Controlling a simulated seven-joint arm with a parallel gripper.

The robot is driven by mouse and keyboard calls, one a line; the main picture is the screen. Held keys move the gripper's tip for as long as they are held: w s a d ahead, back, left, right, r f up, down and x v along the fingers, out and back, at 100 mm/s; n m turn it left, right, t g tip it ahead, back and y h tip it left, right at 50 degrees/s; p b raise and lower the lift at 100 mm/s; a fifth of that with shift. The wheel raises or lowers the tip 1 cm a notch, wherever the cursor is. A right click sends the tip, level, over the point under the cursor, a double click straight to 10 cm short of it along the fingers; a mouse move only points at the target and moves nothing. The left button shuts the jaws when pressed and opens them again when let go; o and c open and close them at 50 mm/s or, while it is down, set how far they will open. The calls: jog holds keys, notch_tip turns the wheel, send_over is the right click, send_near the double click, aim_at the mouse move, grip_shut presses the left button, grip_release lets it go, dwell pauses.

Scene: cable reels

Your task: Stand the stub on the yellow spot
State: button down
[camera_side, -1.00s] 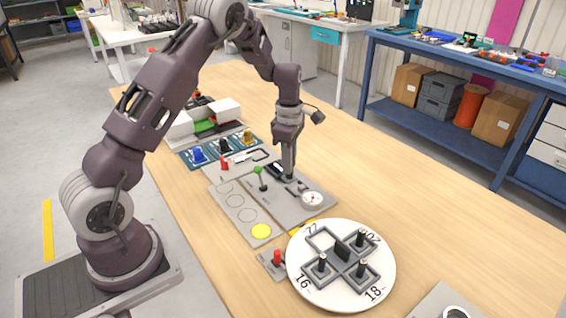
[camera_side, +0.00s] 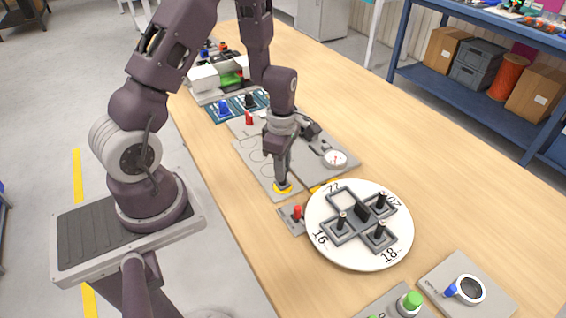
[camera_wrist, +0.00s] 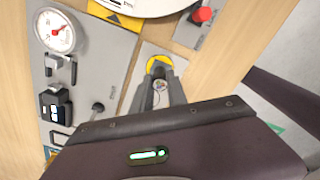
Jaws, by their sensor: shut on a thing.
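The yellow spot (camera_side: 284,188) is a round disc at the near end of a grey plate with several outlined circles. My gripper (camera_side: 282,180) points down right at the spot and covers part of it. In the wrist view the spot (camera_wrist: 155,63) shows just beyond the fingertips. My gripper (camera_wrist: 161,82) is shut on the stub (camera_wrist: 159,87), a small greyish piece mostly hidden between the fingers. I cannot tell whether the stub touches the spot.
A white turntable (camera_side: 319,245) with numbered posts stands close by on the right. A red button (camera_side: 297,213) sits just in front of the spot. A panel with a gauge (camera_side: 334,159) lies beside the plate.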

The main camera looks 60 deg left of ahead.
jog(key=shift+f, duration=0.1)
jog(key=shift+f, duration=0.15)
jog(key=c, duration=1.2)
grip_release()
jog(key=shift+c, duration=0.2)
notch_tip(320, 180, up, 8)
jog(key=shift+f, duration=0.1)
